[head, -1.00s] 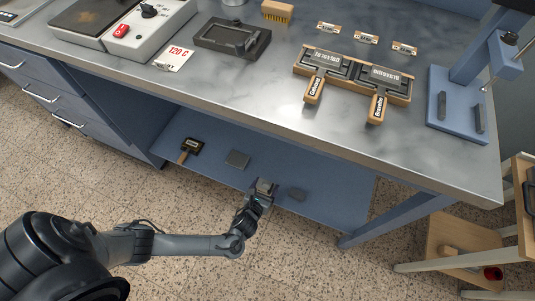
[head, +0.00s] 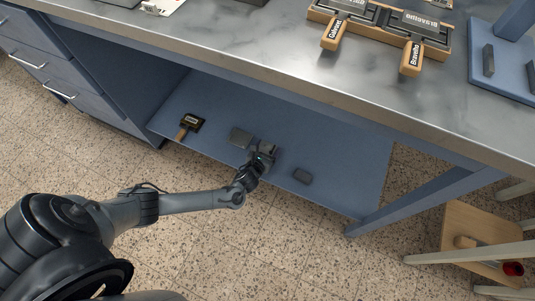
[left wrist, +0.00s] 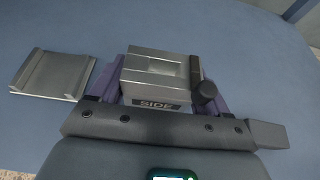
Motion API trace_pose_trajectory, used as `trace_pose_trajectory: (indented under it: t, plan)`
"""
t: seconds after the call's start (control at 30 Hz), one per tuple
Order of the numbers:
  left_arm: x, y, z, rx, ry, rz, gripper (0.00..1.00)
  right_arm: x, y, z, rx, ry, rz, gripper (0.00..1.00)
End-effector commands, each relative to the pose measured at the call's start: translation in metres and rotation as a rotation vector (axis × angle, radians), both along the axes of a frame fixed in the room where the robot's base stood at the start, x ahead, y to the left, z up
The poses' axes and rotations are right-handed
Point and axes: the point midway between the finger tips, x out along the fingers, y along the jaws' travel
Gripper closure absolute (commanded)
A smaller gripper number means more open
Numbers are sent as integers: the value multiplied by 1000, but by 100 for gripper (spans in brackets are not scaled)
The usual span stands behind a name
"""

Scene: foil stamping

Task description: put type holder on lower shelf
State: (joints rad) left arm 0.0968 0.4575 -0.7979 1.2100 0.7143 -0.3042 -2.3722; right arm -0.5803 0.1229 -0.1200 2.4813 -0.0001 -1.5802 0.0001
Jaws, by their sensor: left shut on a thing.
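My left gripper (head: 262,157) is over the blue lower shelf (head: 345,180), shut on a grey metal block marked SIDE (left wrist: 160,72), which looks like the type holder. The block has a dark round knob on its right side in the left wrist view. A flat grey tray with raised edges (left wrist: 54,75) lies left of the block, apart from it; it also shows in the head view (head: 240,137). I cannot tell whether the block touches the shelf. My right gripper is not in view.
A wooden-handled tool (head: 191,122) lies at the shelf's left; a dark grey pad (head: 303,176) lies to the right. The metal worktop (head: 290,65) overhangs the shelf, with two labelled holders (head: 385,28) on it. A blue leg (head: 420,200) stands at the right.

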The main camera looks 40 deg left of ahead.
Motion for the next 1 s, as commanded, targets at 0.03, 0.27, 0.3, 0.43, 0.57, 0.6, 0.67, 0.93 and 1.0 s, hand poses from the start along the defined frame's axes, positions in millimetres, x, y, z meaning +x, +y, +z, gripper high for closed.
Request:
trace_pose_trajectory:
  t: [0.03,0.27,0.3,0.43,0.57,0.6,0.67,0.93,1.0]
  plan:
    - [0,0,-11,0,-2,0,78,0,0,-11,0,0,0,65]
    - [0,0,-31,0,-2,0,78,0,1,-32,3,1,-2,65]
    - [0,0,-32,0,-2,0,78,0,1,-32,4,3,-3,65]
    - [0,0,-30,0,-2,0,78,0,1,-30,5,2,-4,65]
    - [0,0,-30,0,-2,0,78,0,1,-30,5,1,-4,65]
    - [0,0,-31,0,-2,0,78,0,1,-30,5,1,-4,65]
    - [0,0,-32,0,-2,0,78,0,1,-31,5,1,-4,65]
    - [-1,0,-35,0,1,0,0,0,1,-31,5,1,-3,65]
    - [-1,0,-35,1,1,0,0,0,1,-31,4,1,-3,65]
